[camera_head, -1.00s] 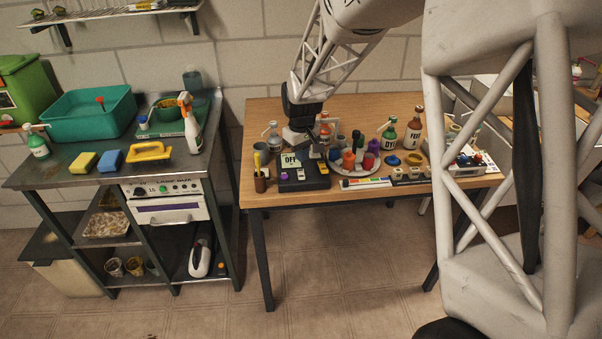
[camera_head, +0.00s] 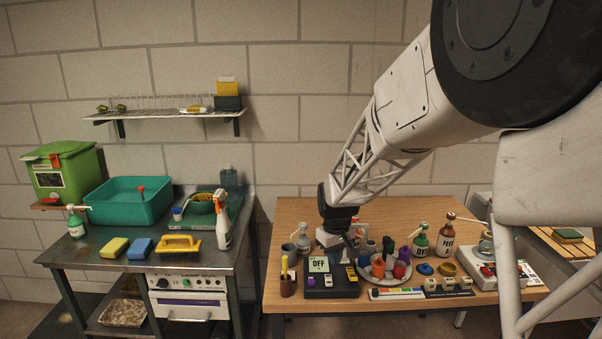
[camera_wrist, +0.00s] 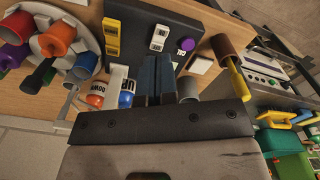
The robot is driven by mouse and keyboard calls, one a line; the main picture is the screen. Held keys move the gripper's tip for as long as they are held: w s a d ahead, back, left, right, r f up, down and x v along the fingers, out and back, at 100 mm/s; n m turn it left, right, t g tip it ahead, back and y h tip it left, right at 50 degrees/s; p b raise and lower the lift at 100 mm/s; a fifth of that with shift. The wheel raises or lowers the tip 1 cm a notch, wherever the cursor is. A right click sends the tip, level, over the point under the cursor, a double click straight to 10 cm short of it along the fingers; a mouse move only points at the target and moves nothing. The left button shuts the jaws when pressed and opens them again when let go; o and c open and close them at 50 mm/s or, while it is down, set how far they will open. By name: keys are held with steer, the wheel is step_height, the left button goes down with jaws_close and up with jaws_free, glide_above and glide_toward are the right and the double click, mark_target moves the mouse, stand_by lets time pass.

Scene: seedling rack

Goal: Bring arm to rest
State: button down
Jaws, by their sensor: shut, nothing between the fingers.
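My gripper (camera_head: 350,241) hangs over the back of the wooden table (camera_head: 400,210), just behind the black box with the "OFF" display (camera_head: 345,284). In the wrist view its two dark fingers (camera_wrist: 156,73) are together with nothing between them. They point toward the black box (camera_wrist: 178,22), with its yellow and white switches and purple knob. In the head view the fingertips are small and partly lost among the bottles and cups behind the box. My arm comes down to it from the upper right.
A round tray (camera_head: 370,274) of coloured pieces stands right of the box. A brown cup (camera_head: 288,286) stands left of it. Bottles (camera_head: 421,239) stand behind the tray. A metal counter (camera_head: 95,260) with a teal basin (camera_head: 130,203) is at left, below a wall shelf (camera_head: 165,114).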

steer(key=s+d+r+m+t, duration=0.1)
steer(key=s+d+r, duration=0.1)
steer(key=s+r, duration=0.5)
steer(key=s+d+r+m, duration=0.2)
steer(key=s+d, duration=0.1)
steer(key=s, duration=0.8)
steer(key=s+d+r+m+t, duration=0.1)
steer(key=s+d+r, duration=0.1)
steer(key=s+r, duration=0.5)
steer(key=s+d+f+m, duration=0.1)
steer(key=s+f, duration=0.1)
steer(key=s, duration=1.1)
steer(key=shift+s+d+f+m, duration=0.3)
steer(key=shift+s+f+m, duration=0.05)
steer(key=shift+m, duration=0.05)
steer(key=shift+w, duration=0.15)
